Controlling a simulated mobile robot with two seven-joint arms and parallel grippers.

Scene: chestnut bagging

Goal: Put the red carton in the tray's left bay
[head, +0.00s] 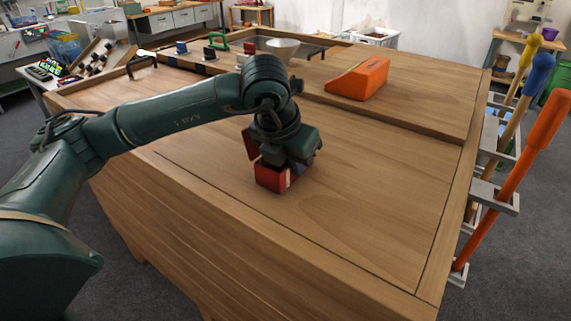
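The red carton (270,179) is on or just above the wooden bench top, near its middle. My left gripper (287,168) points down right at the carton and covers its top and right side. The fingers are mostly hidden by the wrist and the carton, so I cannot tell whether they grip it. A dark red flap or part shows just above the carton's left side. I cannot make out a tray with bays for certain. My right gripper is not in view.
An orange wedge-shaped block (358,79) lies on the raised rear part of the bench. A pale bowl (283,47) and small items stand at the back. Long-handled tools (520,170) hang along the right edge. The bench top right of the carton is clear.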

